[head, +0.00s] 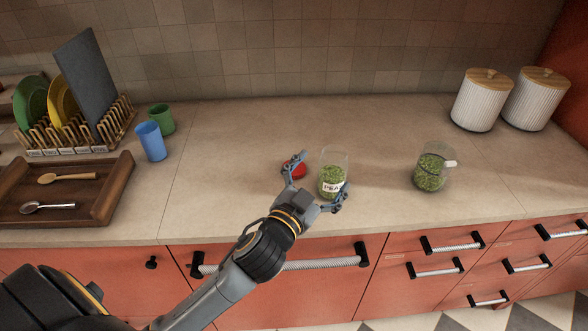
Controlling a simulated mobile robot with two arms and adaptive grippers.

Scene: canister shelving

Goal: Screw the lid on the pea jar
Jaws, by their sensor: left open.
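The pea jar (333,170) is clear glass with green peas and a white "PEA" label, and stands upright on the counter. Its top shows no lid. A red lid (296,169) lies on the counter just left of the jar, partly hidden behind a finger. My left gripper (321,183) is open, with one finger in front of the lid and the other by the jar's lower right side. I cannot tell whether either finger touches the jar or lid. My right gripper is not in view.
Another glass jar of peas (431,170) stands to the right. Two white canisters (480,101) with wooden lids are at the back right. At left are a dish rack (78,133), a blue cup (151,141), a green cup (162,118) and a wooden tray (118,185). The back middle counter is clear.

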